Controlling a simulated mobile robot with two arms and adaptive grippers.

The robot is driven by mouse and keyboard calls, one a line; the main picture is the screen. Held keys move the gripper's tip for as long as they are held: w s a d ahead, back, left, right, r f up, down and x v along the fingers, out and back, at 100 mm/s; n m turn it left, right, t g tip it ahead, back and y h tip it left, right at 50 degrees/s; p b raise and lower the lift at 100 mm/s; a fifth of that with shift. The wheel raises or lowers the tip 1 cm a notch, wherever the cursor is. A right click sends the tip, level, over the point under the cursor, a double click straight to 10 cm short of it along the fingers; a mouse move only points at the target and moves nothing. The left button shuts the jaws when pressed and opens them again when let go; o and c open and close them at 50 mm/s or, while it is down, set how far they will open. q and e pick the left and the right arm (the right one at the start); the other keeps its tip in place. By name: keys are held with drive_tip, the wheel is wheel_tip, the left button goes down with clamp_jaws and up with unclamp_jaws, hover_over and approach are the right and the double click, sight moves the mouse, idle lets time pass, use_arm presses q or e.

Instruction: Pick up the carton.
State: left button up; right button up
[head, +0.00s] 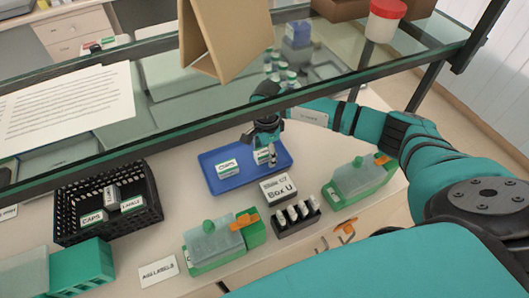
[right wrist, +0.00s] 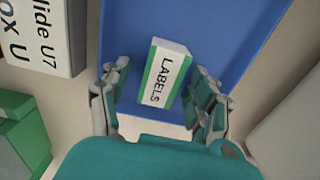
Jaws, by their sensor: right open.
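A small white carton with green sides marked LABELS (head: 263,157) lies on the blue tray, and it also shows in the right wrist view (right wrist: 165,74). A second carton marked CAPS (head: 228,168) lies on the same tray (head: 218,185), to its left in the head view. My right gripper (head: 270,154) is over the LABELS carton. In the right wrist view the right gripper (right wrist: 161,90) is open, with one finger on each side of the carton and gaps on both sides. The gripper hides part of the carton in the head view. My left gripper is not in view.
A white Box U block (head: 279,188) and a black holder with bottles (head: 297,220) stand in front of the tray. Green-based boxes (head: 358,182) stand nearby. A black basket (head: 72,214) with cartons is at the left. A glass shelf (head: 160,110) spans above the bench.

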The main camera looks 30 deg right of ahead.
sight(266, 149)
drive_tip(key=shift+c, duration=0.3)
drive_tip(key=c, duration=1.1)
drive_tip(key=shift+r, duration=0.2)
drive_tip(key=shift+r+b, duration=0.25)
drive_tip(key=shift+b, duration=0.1)
wheel_tip(266, 149, up, 2)
drive_tip(key=shift+w+r+b, duration=0.1)
drive_tip(key=shift+b, duration=0.65)
drive_tip(key=s+a+b, duration=0.1)
drive_tip(key=s+a, duration=0.2)
drive_tip(key=s+a+r+b, duration=0.1)
drive_tip(key=s+a+b, duration=0.1)
drive_tip(key=s+a, duration=0.1)
drive_tip(key=s+a+b, duration=0.1)
drive_tip(key=s+a, duration=0.3)
drive_tip(key=a, duration=0.1)
drive_tip(key=shift+r+b, duration=0.35)
drive_tip(key=shift+s+a+r, duration=0.15)
drive_tip(key=shift+s+a, duration=0.3)
drive_tip(key=shift+a, duration=0.05)
